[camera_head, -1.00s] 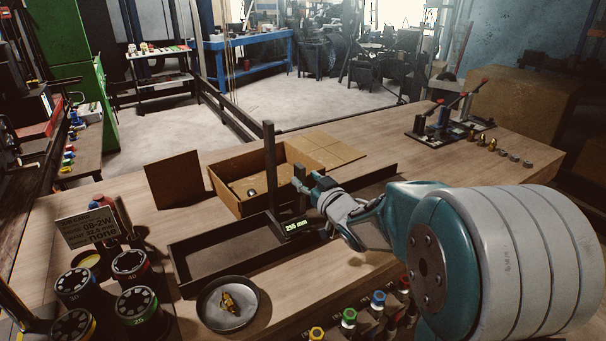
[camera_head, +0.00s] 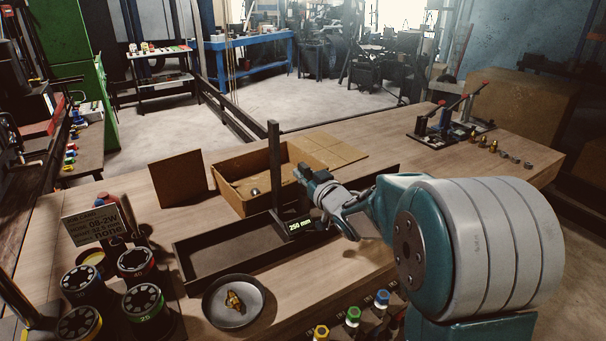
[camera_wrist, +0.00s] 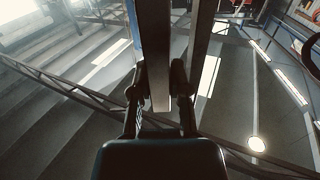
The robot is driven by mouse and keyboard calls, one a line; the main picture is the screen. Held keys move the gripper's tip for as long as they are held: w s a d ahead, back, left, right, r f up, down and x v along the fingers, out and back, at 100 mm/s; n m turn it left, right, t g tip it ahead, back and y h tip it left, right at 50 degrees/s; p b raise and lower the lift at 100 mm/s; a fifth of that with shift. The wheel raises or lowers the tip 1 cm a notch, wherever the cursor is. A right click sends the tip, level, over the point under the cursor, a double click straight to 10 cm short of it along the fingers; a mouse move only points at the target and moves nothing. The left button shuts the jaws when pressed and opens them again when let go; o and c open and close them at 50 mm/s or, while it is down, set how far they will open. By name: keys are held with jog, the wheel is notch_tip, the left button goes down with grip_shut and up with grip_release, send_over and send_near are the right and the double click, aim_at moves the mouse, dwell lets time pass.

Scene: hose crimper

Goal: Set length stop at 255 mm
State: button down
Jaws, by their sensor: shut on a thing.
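The length stop stands on the long dark trough (camera_head: 215,262) on the bench, with a tall dark upright post (camera_head: 274,165). Its small display (camera_head: 299,226) appears to read 250 mm in green-white digits. My gripper (camera_head: 304,176) is just right of the post, above the display. In the wrist view, my gripper (camera_wrist: 158,88) has its two fingers either side of a dark upright bar (camera_wrist: 155,45) and is shut on it. The bar seems to be part of the length stop. The exact contact is hidden in the head view.
An open cardboard box (camera_head: 236,190) stands behind the trough. A round dish (camera_head: 233,303) with a brass fitting sits in front. Black die holders (camera_head: 137,263) and a job card (camera_head: 92,227) are at the left. Several coloured knobs (camera_head: 352,316) line the front edge.

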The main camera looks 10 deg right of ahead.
jog(key=c, duration=0.6)
grip_release()
jog(key=shift+w+d, duration=0.2)
jog(key=shift+d, duration=0.05)
jog(key=shift+a, duration=0.1)
jog(key=v, duration=1.2)
